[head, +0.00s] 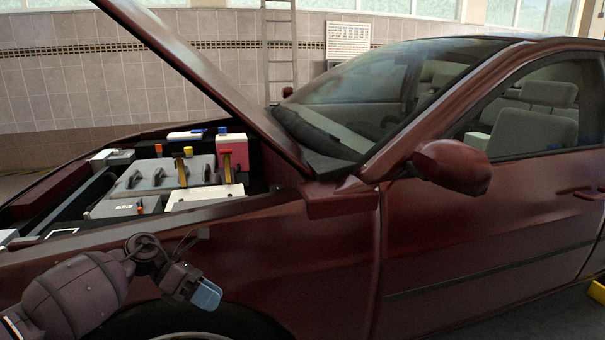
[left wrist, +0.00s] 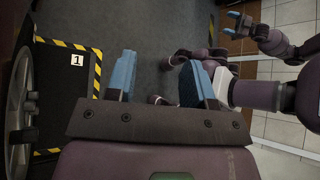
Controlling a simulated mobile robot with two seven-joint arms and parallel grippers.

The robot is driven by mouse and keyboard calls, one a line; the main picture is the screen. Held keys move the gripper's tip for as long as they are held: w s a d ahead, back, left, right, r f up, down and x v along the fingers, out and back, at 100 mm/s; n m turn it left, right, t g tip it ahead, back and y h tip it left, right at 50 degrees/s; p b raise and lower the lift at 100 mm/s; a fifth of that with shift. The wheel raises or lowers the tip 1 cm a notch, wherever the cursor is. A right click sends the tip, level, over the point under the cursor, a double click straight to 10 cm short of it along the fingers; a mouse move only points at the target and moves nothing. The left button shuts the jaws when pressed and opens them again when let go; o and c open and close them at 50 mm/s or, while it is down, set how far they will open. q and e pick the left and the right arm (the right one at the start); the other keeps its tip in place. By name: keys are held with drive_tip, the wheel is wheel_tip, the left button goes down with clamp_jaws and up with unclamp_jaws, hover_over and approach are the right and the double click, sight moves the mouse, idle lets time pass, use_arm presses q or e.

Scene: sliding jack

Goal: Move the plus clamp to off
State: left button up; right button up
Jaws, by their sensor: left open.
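The plus clamp cannot be made out for certain in the head view. A small red part (head: 140,207) shows on a grey box (head: 115,210) near the front fender, but whether it is the clamp is unclear. My left gripper (head: 207,295) is outside the car, beside the dark red fender above the wheel, below and apart from the engine bay. In the left wrist view its two blue fingers (left wrist: 158,80) are wide apart with nothing between them. My right gripper (left wrist: 238,20) shows small at the top right of that view, away from the left one; its jaw gap is unclear.
The raised hood (head: 205,75) slants over the engine bay. A pink box (head: 232,152), yellow handles and a white box (head: 203,197) sit inside. The fender edge (head: 160,217) lies between my left gripper and the bay. A side mirror (head: 452,166) juts out at right.

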use_arm(q)
drive_tip(key=s+d+f+n+t+h, duration=0.3)
drive_tip(key=s+d+f+n+t, duration=0.15)
drive_tip(key=s+n, duration=0.35)
drive_tip(key=s+d+f+n+t+h, duration=0.3)
drive_tip(key=s+f+n+t, duration=0.25)
drive_tip(key=s+n, duration=0.25)
drive_tip(key=s+a+f+n+t+y, duration=0.1)
drive_tip(key=s+a+f+n+y, duration=0.1)
drive_tip(key=s+a+n+y, duration=0.6)
drive_tip(key=s+a+f+n+y, duration=0.2)
drive_tip(key=s+n+y, duration=0.1)
drive_tip(key=s+n, duration=0.85)
drive_tip(key=s+a+f+n+t+y, duration=0.1)
drive_tip(key=s+a+f+n+y, duration=0.2)
drive_tip(key=s+a+n+y, duration=0.5)
wheel_tip(320, 180, up, 10)
drive_tip(key=s+d+n+h+p, duration=0.1)
drive_tip(key=d+n+p, duration=0.1)
drive_tip(key=p, duration=1.2)
drive_tip(key=shift+s+r+n+t, duration=0.2)
drive_tip(key=shift+s+n+t, duration=0.15)
drive_tip(key=shift+n, duration=0.4)
use_arm(e)
wheel_tip(320, 180, up, 10)
drive_tip(key=m+t, duration=0.1)
drive_tip(key=shift+s+d+m+h, duration=0.3)
drive_tip(key=shift+d, duration=0.15)
